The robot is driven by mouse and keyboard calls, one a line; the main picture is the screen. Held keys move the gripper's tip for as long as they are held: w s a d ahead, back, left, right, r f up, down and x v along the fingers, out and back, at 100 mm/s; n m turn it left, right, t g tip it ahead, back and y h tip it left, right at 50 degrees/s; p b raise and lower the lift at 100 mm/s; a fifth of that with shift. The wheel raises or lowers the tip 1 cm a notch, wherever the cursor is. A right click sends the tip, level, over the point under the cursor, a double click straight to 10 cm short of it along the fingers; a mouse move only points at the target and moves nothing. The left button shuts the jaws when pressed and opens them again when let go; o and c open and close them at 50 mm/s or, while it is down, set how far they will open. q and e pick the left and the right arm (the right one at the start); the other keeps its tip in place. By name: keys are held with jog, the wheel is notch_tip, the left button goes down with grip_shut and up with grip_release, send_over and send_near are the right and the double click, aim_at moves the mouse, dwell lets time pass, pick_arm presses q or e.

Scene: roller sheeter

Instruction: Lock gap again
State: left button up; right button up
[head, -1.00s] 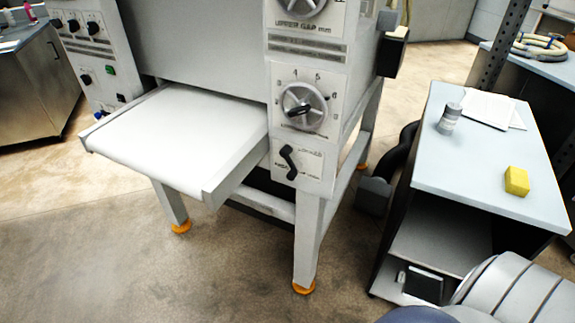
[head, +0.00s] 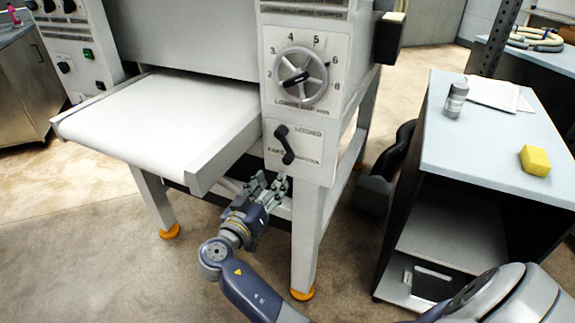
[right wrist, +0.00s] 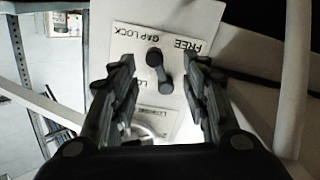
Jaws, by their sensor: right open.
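The black gap lock lever (head: 284,144) sits on a white plate on the front of the sheeter, below the lower gap handwheel (head: 300,78). It slants from upper left to lower right. My right gripper (head: 268,184) is just below the lever plate, open and empty. In the right wrist view the lever (right wrist: 158,66) shows between the spread fingers (right wrist: 158,84), apart from both, on a plate marked "GAP LOCK" and "FREE", seen upside down. My left gripper is not in view.
The white conveyor table (head: 165,115) juts out left of the lever, above my right arm. A machine leg (head: 308,235) stands right beside the gripper. A cart (head: 490,150) with a grey-lidded jar (head: 455,100) and yellow sponge (head: 535,160) stands at right.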

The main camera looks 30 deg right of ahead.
aim_at(286, 161)
jog(key=shift+m, duration=0.3)
jog(key=x, duration=0.3)
jog(key=r+p+x, duration=0.1)
jog(key=x, duration=0.2)
jog(key=p+x, duration=0.1)
jog(key=x, duration=0.2)
jog(key=shift+s+d+r, duration=0.1)
jog(key=shift+d+r, duration=0.1)
jog(key=shift+d, duration=0.2)
jog(key=shift+w+d+f, duration=0.1)
jog(key=shift+w+d, duration=0.2)
jog(key=shift+d, duration=0.2)
grip_shut()
